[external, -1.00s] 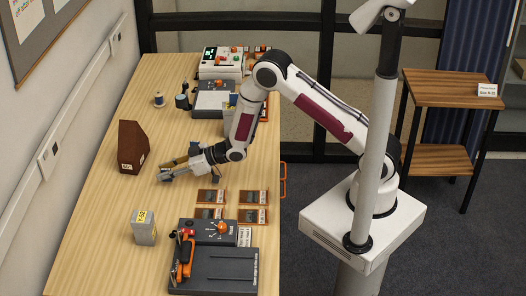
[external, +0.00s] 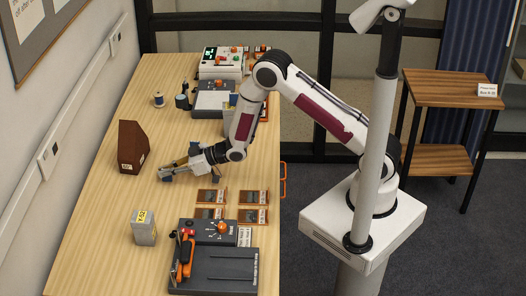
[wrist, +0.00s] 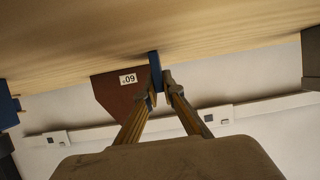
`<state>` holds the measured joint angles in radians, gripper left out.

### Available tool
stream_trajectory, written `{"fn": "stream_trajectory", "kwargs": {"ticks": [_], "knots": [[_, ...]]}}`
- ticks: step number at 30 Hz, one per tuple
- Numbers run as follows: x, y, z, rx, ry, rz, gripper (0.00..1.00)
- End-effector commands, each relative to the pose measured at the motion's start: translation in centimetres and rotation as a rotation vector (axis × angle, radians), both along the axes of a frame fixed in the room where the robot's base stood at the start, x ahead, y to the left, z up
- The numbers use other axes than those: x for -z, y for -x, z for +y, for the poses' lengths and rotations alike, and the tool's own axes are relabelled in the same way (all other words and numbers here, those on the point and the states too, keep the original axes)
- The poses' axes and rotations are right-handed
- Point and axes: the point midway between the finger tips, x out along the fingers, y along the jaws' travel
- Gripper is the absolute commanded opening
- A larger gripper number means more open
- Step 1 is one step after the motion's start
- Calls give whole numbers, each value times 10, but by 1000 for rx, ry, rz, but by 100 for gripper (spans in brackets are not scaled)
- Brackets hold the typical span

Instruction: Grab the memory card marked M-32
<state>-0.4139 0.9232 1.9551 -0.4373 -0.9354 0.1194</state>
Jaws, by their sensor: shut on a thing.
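My gripper (external: 167,173) is low over the wooden table, left of the framed cards. In the wrist view my gripper (wrist: 160,83) has its two fingers closed on a thin blue piece (wrist: 156,68). The piece stands narrow side towards the camera, its upper end against the table surface in the picture. A bit of this blue piece (external: 167,178) also shows at the fingertips in the external view. No M-32 marking is readable on it, so I cannot tell whether it is that memory card.
A brown wedge-shaped box (external: 132,147) stands beyond the fingers. A grey box (external: 144,228) with a yellow label stands nearer. Several framed cards (external: 211,196) lie right of it, above a dark control unit (external: 215,270). Another blue thing (wrist: 8,106) shows at the wrist view's left edge.

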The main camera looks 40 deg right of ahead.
Motion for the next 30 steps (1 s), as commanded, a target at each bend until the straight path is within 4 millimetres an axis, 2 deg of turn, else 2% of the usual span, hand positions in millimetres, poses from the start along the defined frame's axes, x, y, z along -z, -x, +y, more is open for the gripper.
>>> {"fn": "stream_trajectory", "kwargs": {"ticks": [11,24,30], "knots": [[-20,0,0,0,-1,-1,0],[-73,0,0,0,-1,-3,0],[-90,0,0,-1,-1,-2,0]]}}
